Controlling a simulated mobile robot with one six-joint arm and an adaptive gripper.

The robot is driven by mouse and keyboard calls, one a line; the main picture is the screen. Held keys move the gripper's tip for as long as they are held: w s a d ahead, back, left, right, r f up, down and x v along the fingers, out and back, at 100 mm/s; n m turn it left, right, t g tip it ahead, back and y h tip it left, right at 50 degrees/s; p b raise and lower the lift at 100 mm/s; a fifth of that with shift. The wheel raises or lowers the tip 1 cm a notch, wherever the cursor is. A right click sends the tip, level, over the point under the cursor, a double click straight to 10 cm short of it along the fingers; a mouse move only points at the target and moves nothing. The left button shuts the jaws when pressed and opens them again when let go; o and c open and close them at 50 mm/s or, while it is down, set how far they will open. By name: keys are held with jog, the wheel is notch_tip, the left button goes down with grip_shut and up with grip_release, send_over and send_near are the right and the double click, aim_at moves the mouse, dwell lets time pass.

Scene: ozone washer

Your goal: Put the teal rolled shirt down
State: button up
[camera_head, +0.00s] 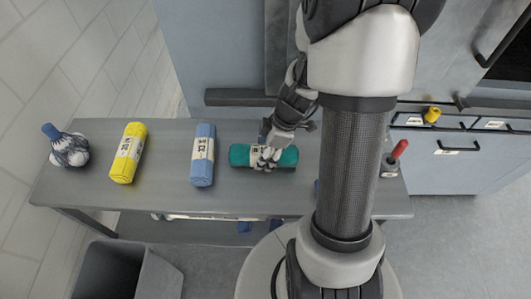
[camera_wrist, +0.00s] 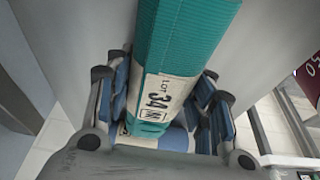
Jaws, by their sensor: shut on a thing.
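The teal rolled shirt (camera_head: 287,157) is at the right part of the grey bench, lying crosswise in the head view. It has a white label, and in the wrist view the roll (camera_wrist: 185,40) runs between my fingers with the label "LOT 34 M" showing. My gripper (camera_head: 266,158) reaches down onto the roll around its label. In the wrist view my gripper (camera_wrist: 168,105) has its blue-padded fingers on both sides of the roll, shut on it. Whether the roll touches the bench top or hangs just above it, I cannot tell.
On the grey bench (camera_head: 100,195) stand a blue roll (camera_head: 202,160), a yellow roll (camera_head: 127,155) and a patterned blue-capped object (camera_head: 69,148). A red-handled item (camera_head: 395,157) is at the right end. A grey bin (camera_head: 125,272) stands in front. Bench space is bare between the rolls.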

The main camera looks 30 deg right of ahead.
jog(key=shift+f, duration=0.15)
jog(key=o, duration=1.2)
jog(key=shift+r, duration=0.5)
jog(key=p+v, duration=0.4)
jog(key=v, duration=0.7)
jog(key=shift+d+r, duration=0.1)
jog(key=shift+r, duration=0.05)
jog(key=shift+s+a+r+m+t+h, duration=0.45)
jog(key=shift+s+a+r+m, duration=1.45)
jog(key=shift+a+r, duration=0.55)
jog(key=shift+s+a+r+m+t+h, duration=0.45)
jog(key=shift+s+a+r+m, duration=1.6)
jog(key=shift+r, duration=0.6)
jog(key=shift+s+a+r+m+t+h, duration=0.45)
jog(key=shift+s+a+r+m, duration=1.3)
jog(key=shift+a+r, duration=0.75)
